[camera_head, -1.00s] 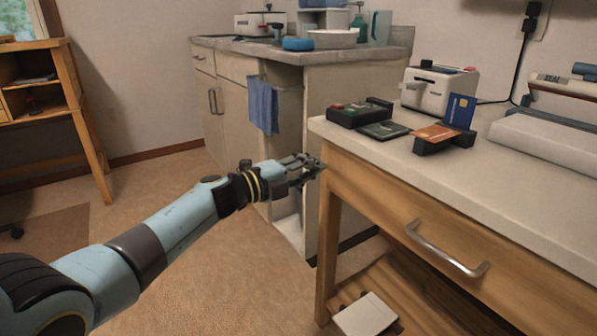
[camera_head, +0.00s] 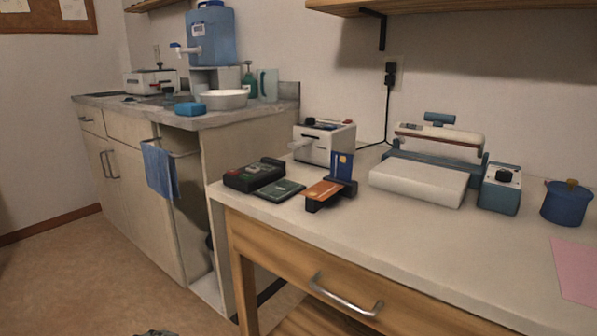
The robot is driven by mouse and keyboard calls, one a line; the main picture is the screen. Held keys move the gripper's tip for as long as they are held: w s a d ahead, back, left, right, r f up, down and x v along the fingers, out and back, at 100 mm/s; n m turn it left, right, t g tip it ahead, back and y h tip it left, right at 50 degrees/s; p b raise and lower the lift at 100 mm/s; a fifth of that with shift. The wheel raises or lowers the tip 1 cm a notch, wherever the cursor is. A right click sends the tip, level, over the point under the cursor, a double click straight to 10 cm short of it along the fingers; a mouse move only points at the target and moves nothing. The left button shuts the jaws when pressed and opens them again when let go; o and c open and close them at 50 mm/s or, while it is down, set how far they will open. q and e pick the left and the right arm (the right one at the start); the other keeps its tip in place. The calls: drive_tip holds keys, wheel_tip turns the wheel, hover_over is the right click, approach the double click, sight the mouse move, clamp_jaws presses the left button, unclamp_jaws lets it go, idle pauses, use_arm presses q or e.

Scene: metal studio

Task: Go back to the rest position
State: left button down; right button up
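Only a small dark tip of my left gripper (camera_head: 154,333) shows at the bottom edge of the head view, low over the brown floor and left of the wooden table. The rest of that gripper and its arm are out of the frame, and I cannot tell whether it is open or shut. No held object shows at it. My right gripper is not in view.
The light table top (camera_head: 360,222) bears a black card device (camera_head: 252,174), a card holder (camera_head: 325,196), a white machine (camera_head: 324,142), a laminator-like device (camera_head: 436,146) and a blue pot (camera_head: 566,203). A sink cabinet (camera_head: 140,190) stands left. Floor (camera_head: 70,270) at lower left is clear.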

use_arm(q)
drive_tip(key=s+a+f+n+g+y+p, duration=0.1)
drive_tip(key=s+a+f+n+g+y, duration=0.1)
drive_tip(key=s+f+n, duration=0.35)
drive_tip(key=s+a+f+n+g+y+p, duration=0.1)
drive_tip(key=s+f+n+y, duration=0.15)
drive_tip(key=s+f, duration=0.6)
drive_tip(key=s+a+f+n+g+y+p, duration=0.1)
drive_tip(key=s+a+f+n+g+y, duration=0.2)
drive_tip(key=s, duration=0.6)
drive_tip(key=s+f+n+g, duration=0.3)
drive_tip(key=s+f+n, duration=0.1)
drive_tip(key=s, duration=0.9)
drive_tip(key=s+d+f+n+g+y, duration=0.1)
drive_tip(key=s+f+n+g, duration=0.3)
drive_tip(key=s, duration=0.9)
drive_tip(key=shift+f+g, duration=0.3)
drive_tip(key=shift+f, duration=0.3)
drive_tip(key=shift+d, duration=0.1)
